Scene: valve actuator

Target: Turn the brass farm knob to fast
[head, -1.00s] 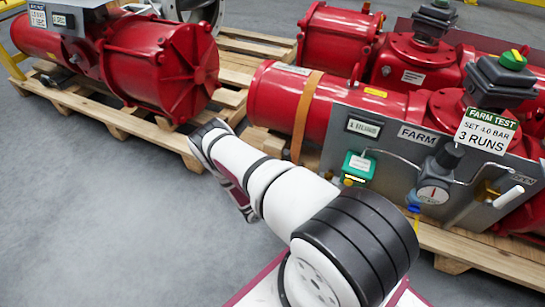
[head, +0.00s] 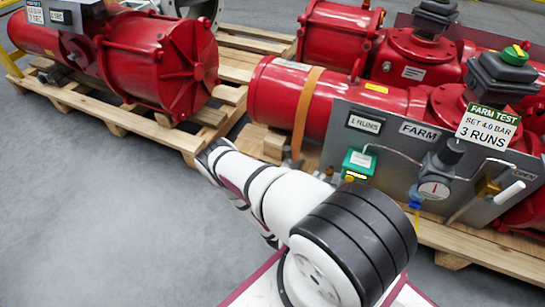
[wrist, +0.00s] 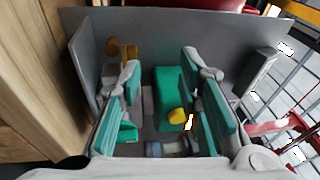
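In the head view the grey FARM panel (head: 400,160) stands on the red actuator. A small brass fitting (head: 487,187) sits at its right, beside a white-tipped lever; I cannot read any slow or fast marking. In the wrist view a brass knob-like piece (wrist: 124,50) stands out from the grey panel, up and left of my gripper's middle. My gripper (wrist: 166,75) is open, its two teal-padded fingers apart. A green box (wrist: 172,88) with a yellow button (wrist: 178,115) shows between them, apparently beyond the fingers.
The panel also carries a counter (head: 365,124) reading 1 RUNS, the green box (head: 359,163), a gauge (head: 433,189) and thin tubing. A card (head: 488,125) reads SET 4.0 BAR, 3 RUNS. Another red actuator (head: 160,60) stands at left. The grey floor (head: 90,210) at front left is clear.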

